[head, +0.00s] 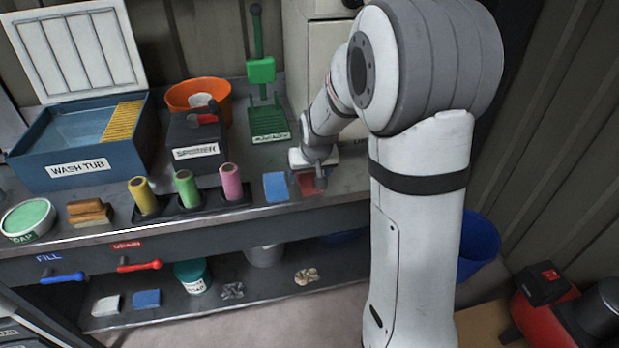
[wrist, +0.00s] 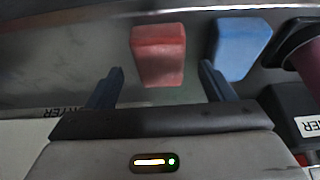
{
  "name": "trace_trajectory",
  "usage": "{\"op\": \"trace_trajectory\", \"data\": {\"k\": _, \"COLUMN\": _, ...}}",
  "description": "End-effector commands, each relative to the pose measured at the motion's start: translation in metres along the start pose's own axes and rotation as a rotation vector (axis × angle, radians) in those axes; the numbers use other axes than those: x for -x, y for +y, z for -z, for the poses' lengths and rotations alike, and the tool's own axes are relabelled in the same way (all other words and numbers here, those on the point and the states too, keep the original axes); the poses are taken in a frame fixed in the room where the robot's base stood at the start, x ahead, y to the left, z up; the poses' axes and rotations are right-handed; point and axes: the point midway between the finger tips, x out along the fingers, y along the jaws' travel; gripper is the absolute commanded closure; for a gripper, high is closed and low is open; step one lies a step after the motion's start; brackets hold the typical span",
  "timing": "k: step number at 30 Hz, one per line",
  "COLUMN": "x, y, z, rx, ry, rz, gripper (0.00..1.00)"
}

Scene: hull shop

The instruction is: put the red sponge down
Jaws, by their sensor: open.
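The red sponge (wrist: 158,56) lies flat on the bench top in the wrist view, ahead of and between my gripper's two fingers. It also shows in the head view (head: 307,184), partly hidden by my gripper. My gripper (wrist: 160,88) is open, with a finger spread to each side and a gap between each finger and the sponge. In the head view my gripper (head: 318,178) points down over the sponge at the bench's right part.
A blue sponge (head: 276,187) lies just left of the red one. Yellow, green and pink rollers (head: 231,182) stand further left. A spinner box (head: 197,145), a wash tub (head: 80,165) and an orange bucket (head: 199,95) stand behind. The bench's front edge is close.

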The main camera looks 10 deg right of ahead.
Motion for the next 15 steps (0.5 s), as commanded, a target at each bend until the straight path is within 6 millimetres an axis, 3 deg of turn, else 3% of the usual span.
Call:
{"op": "trace_trajectory", "data": {"k": 6, "x": 0.048, "y": 0.0, "z": 0.001, "rx": -0.001, "ry": 0.006, "rz": 0.0, "gripper": 0.24}}
{"op": "trace_trajectory", "data": {"k": 15, "x": 0.085, "y": 0.001, "z": -0.001, "rx": -0.001, "ry": 0.001, "rz": -0.001, "gripper": 0.24}}
